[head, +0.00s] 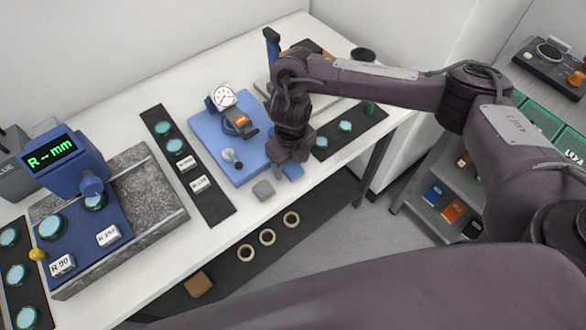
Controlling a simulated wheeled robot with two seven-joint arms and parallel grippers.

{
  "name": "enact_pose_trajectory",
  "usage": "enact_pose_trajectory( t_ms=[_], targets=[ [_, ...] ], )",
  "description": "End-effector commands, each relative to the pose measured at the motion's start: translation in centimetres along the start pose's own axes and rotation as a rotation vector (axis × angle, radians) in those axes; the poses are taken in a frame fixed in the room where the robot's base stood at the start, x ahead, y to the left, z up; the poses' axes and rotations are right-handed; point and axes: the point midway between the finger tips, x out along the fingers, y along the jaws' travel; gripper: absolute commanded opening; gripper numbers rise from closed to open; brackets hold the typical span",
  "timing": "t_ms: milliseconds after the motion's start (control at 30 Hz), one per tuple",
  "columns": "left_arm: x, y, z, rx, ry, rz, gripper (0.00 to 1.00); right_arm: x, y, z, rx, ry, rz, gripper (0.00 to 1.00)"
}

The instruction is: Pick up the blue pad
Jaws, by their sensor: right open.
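A small blue pad (293,171) lies on the white table near its front edge, partly covered by my right gripper. My right gripper (285,160) is open and points down just above and behind the pad. I cannot tell whether the fingers touch it. My left gripper is out of view.
A blue board (206,133) with a dial gauge (222,97) stands just left of my right gripper. A dark strip (215,209) with teal discs and white labelled blocks lies further left. A blue instrument (65,165) stands on a granite plate (163,205).

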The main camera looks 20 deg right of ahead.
Motion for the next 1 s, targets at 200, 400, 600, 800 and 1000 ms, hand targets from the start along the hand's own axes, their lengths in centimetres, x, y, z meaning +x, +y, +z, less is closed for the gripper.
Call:
enact_pose_trajectory(
  t_ms=[200, 400, 600, 800, 1000],
  targets=[
    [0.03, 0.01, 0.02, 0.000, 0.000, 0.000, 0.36, 0.64, 0.05, 0.05, -0.001, -0.002, 0.000, 0.65],
    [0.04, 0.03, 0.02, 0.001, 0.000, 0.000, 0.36, 0.61, 0.06, 0.05, -0.001, -0.002, 0.000, 0.52],
    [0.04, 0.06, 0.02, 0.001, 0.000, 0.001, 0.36, 0.60, 0.06, 0.06, -0.001, -0.002, 0.001, 0.26],
    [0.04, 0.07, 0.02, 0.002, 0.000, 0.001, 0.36, 0.59, 0.06, 0.06, -0.001, -0.002, 0.001, 0.18],
    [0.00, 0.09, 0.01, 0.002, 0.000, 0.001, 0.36, 0.39, 0.05, 0.10, -0.001, -0.003, 0.001, 0.18]
  ],
)
